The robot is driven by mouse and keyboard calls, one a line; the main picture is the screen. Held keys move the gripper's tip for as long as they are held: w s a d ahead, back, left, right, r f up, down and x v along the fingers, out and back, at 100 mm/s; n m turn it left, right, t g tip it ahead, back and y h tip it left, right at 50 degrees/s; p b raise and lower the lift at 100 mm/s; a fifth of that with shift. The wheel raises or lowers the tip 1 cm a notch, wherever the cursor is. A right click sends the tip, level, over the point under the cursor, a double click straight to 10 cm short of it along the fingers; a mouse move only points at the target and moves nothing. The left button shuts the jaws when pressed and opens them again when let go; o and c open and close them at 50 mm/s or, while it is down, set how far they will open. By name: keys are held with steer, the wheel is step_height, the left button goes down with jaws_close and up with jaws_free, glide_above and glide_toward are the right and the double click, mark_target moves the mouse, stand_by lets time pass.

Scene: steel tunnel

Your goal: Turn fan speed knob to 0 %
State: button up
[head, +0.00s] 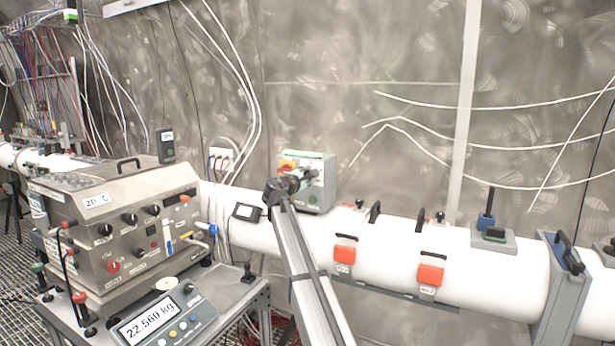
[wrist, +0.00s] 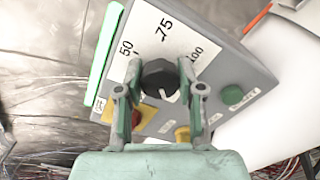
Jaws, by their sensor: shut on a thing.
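The fan speed knob (wrist: 158,77) is black and round, on a white dial plate with the marks 50, 75 and 100 showing. The rest of the scale is hidden by my gripper. A small pale mark shows on the knob's lower side; its exact reading is unclear. My gripper (wrist: 160,84) is shut on the knob, one finger on each side.
The box carries a green button (wrist: 232,95) and a yellow button (wrist: 183,134), close to my right finger. A red-and-yellow switch (wrist: 143,115) is partly hidden by the left finger. The white pipe (head: 390,250) runs below, with orange-handled fittings. A steel device (head: 125,215) stands left.

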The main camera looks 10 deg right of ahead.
steer(key=o, duration=1.1)
steer(key=shift+w+r, duration=0.1)
steer(key=shift+o, duration=0.2)
steer(key=v, duration=1.2)
